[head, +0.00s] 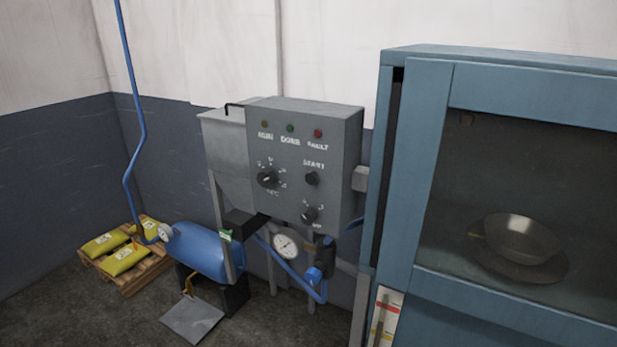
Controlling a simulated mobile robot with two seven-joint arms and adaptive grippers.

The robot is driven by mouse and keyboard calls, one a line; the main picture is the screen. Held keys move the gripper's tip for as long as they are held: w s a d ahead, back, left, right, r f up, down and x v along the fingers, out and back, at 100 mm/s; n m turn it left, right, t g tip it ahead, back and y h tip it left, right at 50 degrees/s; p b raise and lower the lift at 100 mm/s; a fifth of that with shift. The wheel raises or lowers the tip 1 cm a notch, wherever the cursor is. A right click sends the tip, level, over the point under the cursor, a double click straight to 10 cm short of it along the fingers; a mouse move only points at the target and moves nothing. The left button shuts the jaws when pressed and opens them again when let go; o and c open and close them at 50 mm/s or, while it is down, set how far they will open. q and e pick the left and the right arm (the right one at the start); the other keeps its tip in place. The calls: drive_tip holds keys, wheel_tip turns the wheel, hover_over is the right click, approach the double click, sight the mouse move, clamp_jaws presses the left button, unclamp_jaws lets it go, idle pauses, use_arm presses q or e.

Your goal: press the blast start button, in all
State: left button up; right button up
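In the head view a grey control box (335,132) stands left of a blue cabinet. The start button (312,179) is a dark round knob-like button under the label START on its front. A larger dial (267,179) sits to the left and another knob (309,214) sits below. Neither of my grippers shows in the head view.
The blue cabinet (425,170) fills the right; a pan (520,238) shows behind its window. Left are a blue tank (205,250), a pressure gauge (287,245), and yellow bags (124,260) on a wooden pallet (150,270). Some floor at lower left is clear.

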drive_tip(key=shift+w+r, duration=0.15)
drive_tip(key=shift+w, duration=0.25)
